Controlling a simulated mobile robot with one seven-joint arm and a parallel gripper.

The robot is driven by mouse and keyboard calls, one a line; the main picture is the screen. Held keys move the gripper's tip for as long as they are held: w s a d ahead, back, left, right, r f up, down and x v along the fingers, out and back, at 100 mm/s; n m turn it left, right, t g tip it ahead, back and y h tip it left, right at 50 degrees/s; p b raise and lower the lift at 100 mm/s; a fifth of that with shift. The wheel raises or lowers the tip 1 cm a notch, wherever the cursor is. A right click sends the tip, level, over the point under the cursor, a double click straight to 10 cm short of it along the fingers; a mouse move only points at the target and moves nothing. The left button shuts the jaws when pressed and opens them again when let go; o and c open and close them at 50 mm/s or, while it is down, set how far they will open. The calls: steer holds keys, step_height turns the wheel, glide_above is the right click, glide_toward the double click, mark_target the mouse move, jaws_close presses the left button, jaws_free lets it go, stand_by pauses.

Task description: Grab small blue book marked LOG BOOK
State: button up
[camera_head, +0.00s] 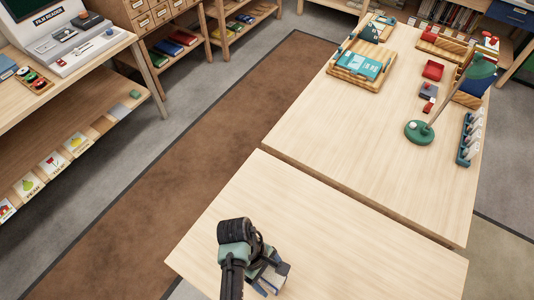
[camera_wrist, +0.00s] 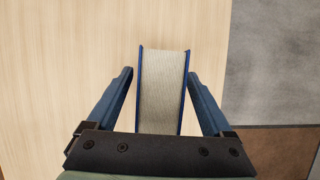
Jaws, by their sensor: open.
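A book with blue covers (camera_wrist: 162,90) is between the two fingers of my gripper (camera_wrist: 160,76) in the wrist view. Its pale page edges face the camera, and its cover marking is hidden. My gripper is open, with a narrow gap between each finger and the book's covers. In the head view my gripper (camera_head: 266,279) is low over the near table, and part of the book (camera_head: 282,273) shows beside the fingers. I cannot read LOG BOOK on it from here.
The near table (camera_head: 340,235) is otherwise clear. The far table (camera_head: 340,130) holds a wooden tray with a teal book (camera_head: 359,64), a green lamp (camera_head: 418,131), small red boxes and a rack (camera_head: 469,138). A desk with a film reader (camera_head: 62,38) stands at left, beyond a brown carpet (camera_head: 180,170).

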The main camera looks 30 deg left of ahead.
stand_by(0.3)
jaws_close()
stand_by(0.3)
